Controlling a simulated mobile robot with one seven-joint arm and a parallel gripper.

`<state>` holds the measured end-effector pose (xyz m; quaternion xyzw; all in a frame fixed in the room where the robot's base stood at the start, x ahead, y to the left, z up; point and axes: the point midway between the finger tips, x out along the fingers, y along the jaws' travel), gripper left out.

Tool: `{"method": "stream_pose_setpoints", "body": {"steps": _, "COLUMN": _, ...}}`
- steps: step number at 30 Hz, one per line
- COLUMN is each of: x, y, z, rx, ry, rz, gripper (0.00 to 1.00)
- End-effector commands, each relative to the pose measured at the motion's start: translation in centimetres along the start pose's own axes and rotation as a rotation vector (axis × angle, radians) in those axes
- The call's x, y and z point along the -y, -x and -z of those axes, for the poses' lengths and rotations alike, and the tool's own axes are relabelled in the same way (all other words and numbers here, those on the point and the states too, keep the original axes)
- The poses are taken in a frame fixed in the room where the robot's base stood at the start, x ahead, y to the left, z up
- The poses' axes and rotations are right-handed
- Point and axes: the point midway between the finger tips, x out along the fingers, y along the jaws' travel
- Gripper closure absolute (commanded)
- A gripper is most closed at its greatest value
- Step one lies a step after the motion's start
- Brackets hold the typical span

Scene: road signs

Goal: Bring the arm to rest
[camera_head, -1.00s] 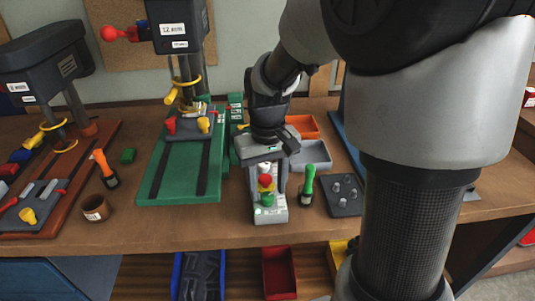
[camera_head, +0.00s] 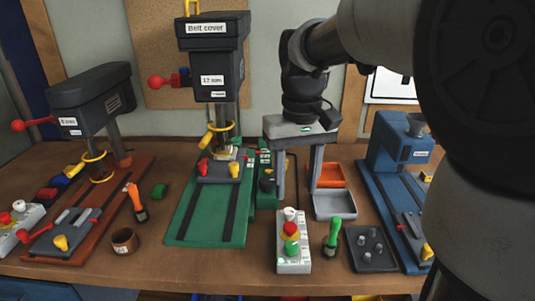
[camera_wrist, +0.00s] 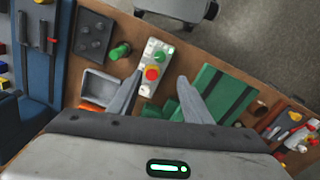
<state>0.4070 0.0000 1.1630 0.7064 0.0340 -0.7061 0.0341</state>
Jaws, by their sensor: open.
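My gripper (camera_head: 297,192) hangs fingers-down above the workbench (camera_head: 185,272), behind and above the control box (camera_head: 293,262). Its two fingers are apart and nothing shows between them. In the wrist view my gripper (camera_wrist: 160,98) also shows its two fingers spread over the bench. The control box is light grey with red, green and white buttons, and it shows in the wrist view too (camera_wrist: 148,90). The fingers look clear of it, but the exact height above the bench is hard to tell.
A green-based drill press (camera_head: 208,215) stands left of my gripper, a red-brown-based one (camera_head: 95,225) farther left, and a blue machine (camera_head: 388,150) right. Grey (camera_head: 335,205) and orange (camera_head: 330,175) bins, a green-handled tool (camera_head: 332,240) and a dark peg block (camera_head: 370,248) sit nearby.

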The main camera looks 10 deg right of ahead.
Motion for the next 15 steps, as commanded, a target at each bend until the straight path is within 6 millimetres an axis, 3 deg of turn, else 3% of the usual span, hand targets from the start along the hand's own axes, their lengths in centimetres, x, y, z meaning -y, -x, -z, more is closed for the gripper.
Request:
{"method": "stream_pose_setpoints", "body": {"steps": 5, "x": 0.0, "y": 0.0, "z": 0.0, "rx": -0.001, "ry": 0.0, "rz": 0.0, "gripper": 0.55}}
{"method": "stream_pose_setpoints", "body": {"steps": 8, "x": 0.1, "y": 1.1, "z": -0.7, "rx": -0.023, "ry": -0.004, "rz": -0.005, "gripper": 0.55}}
{"method": "stream_pose_setpoints", "body": {"steps": 11, "x": 0.3, "y": 3.5, "z": -2.6, "rx": -0.086, "ry": -0.015, "rz": -0.016, "gripper": 0.55}}
{"method": "stream_pose_setpoints", "body": {"steps": 15, "x": 0.7, "y": 7.2, "z": -6.7, "rx": -0.221, "ry": -0.041, "rz": -0.031, "gripper": 0.55}}
